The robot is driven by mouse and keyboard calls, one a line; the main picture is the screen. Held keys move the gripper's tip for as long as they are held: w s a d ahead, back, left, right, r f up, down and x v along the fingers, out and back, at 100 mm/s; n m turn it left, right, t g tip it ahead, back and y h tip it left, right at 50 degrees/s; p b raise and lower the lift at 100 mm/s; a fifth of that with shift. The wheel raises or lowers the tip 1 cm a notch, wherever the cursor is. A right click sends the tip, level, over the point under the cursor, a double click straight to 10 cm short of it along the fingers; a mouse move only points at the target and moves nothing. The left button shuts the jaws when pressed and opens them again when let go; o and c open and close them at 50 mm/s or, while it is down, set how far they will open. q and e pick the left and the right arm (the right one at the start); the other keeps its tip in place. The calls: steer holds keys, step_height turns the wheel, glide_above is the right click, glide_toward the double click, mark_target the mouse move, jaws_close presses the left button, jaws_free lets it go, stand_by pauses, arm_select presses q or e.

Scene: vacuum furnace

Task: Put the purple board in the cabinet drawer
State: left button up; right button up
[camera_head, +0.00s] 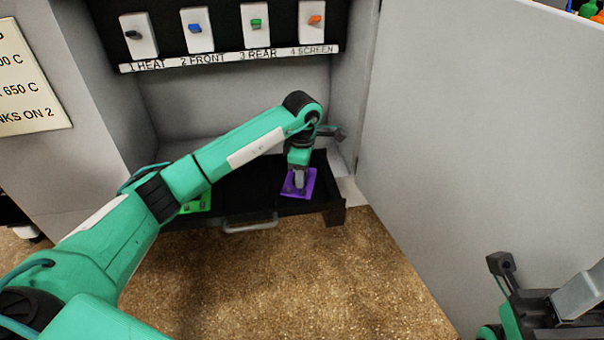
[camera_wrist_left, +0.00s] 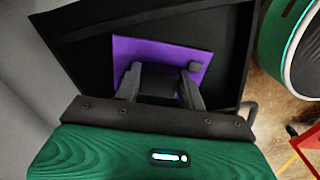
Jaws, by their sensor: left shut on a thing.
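The purple board (camera_head: 306,185) is at the right end of the open black cabinet drawer (camera_head: 247,187). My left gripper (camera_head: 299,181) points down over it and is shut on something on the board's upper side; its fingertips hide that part. In the left wrist view the purple board (camera_wrist_left: 157,52) lies within the black drawer walls (camera_wrist_left: 232,60), with the gripper fingers (camera_wrist_left: 160,88) over it. I cannot tell whether the board touches the drawer floor. My right gripper (camera_head: 505,280) is at the lower right, only partly seen, away from the drawer.
A green board (camera_head: 197,203) lies at the drawer's left end, partly behind my left arm. The drawer handle (camera_head: 250,224) faces front. Above is a panel of labelled switches (camera_head: 228,35). An open grey cabinet door (camera_head: 470,130) stands to the right. The brown floor in front is clear.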

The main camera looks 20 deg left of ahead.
arm_select(q)
steer(key=shift+f, duration=0.1)
steer(key=o, duration=1)
steer(key=shift+c, duration=0.2)
